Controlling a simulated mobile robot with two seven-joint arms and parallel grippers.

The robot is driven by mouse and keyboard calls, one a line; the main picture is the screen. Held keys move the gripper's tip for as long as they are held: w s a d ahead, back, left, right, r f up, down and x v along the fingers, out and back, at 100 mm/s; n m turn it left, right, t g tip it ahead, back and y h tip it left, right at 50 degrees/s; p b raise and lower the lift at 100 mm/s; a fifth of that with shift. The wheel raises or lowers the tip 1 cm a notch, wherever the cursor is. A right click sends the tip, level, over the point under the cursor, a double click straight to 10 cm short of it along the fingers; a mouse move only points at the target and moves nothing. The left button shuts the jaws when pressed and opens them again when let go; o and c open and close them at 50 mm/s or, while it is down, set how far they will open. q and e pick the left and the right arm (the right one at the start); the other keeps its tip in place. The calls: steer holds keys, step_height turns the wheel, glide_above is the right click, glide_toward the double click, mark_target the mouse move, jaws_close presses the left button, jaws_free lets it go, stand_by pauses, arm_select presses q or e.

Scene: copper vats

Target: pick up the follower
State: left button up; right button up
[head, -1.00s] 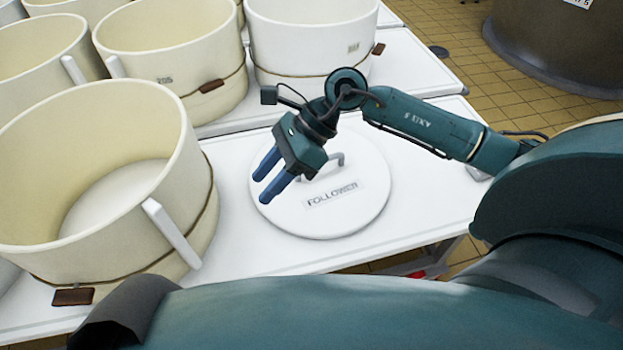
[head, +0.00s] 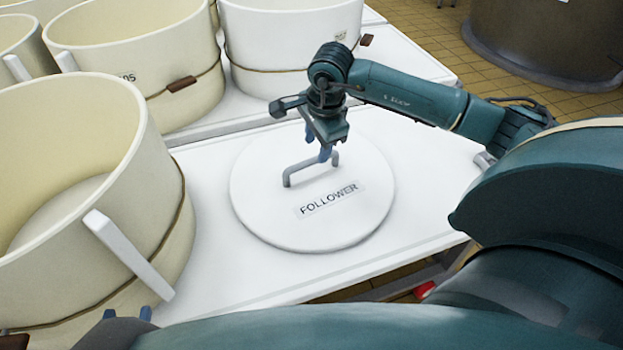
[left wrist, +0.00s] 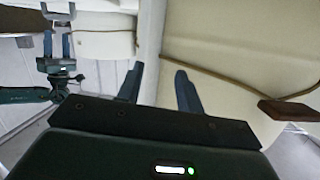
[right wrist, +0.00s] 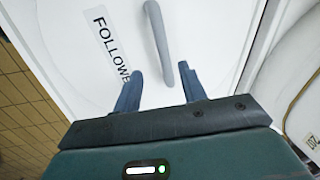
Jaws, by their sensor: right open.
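The follower (head: 270,215) is a round white disc with a FOLLOWER label and a grey bar handle (head: 305,172). It lies flat on the white table. My right gripper (head: 325,155) points down at the handle's far end, fingers open. In the right wrist view the follower (right wrist: 190,25) fills the middle, and its handle (right wrist: 157,40) runs lengthwise between the open fingertips (right wrist: 163,78); contact cannot be told.
A large cream vat (head: 150,215) with a white side bar stands left of the follower. More cream vats (head: 185,50) stand behind on another white table. The table (head: 425,185) is bare right of the follower. A dark vat (head: 545,40) stands on the tiled floor.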

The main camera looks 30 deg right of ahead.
mark_target(312, 159)
steer(key=f, duration=0.2)
steer(key=w+f+b, duration=0.1)
steer(key=f, duration=0.1)
steer(key=shift+w, duration=0.2)
steer(key=shift+w+f, duration=0.15)
steer(key=shift+f, duration=0.5)
arm_select(q)
steer(key=shift+w+d+r+t+h, duration=0.1)
steer(key=shift+w+d+t+h, duration=0.1)
steer(key=shift+t+h, duration=0.3)
arm_select(e)
steer(key=shift+c, duration=0.2)
jaws_close()
steer(key=shift+w+r, duration=0.1)
steer(key=shift+r, duration=0.1)
